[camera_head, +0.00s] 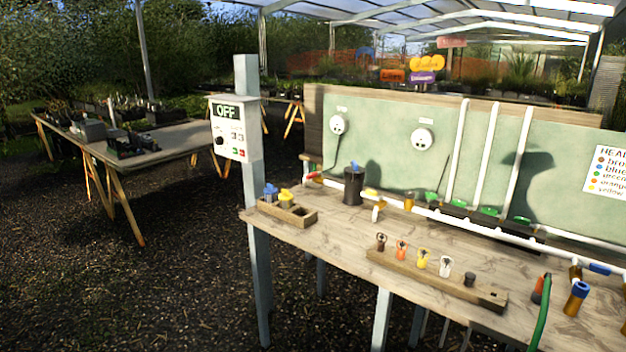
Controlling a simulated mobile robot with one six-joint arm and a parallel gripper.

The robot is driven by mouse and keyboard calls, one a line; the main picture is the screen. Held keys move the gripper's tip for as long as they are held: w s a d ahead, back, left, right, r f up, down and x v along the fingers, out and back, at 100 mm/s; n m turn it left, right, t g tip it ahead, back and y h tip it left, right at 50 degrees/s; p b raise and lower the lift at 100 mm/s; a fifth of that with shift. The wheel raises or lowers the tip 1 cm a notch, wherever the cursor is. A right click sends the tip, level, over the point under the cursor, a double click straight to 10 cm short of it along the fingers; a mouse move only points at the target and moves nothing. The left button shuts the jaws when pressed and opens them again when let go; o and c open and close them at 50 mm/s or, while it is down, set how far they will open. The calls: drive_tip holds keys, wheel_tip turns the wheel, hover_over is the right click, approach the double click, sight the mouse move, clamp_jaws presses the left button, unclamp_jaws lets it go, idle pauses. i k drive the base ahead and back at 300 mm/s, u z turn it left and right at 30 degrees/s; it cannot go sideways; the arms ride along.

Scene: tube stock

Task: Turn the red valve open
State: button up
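A small red valve handle (314,176) shows at the left end of the white pipe (336,183), at the back of the wooden bench (350,240). It is small in the picture, and I cannot tell its exact handle angle. A dark canister (353,188) with a blue top stands just right of it, close to the pipe. My gripper is not in view.
A post with a control box (232,145) reading OFF stands at the bench's left corner. A wooden tray (297,217), a block with several coloured fittings (430,276) and a green hose (541,315) occupy the bench. Gravel floor (150,290) lies open at left.

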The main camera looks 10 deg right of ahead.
sight(310, 175)
drive_tip(key=u, duration=0.6)
drive_tip(key=i, duration=1)
drive_tip(key=u, duration=0.4)
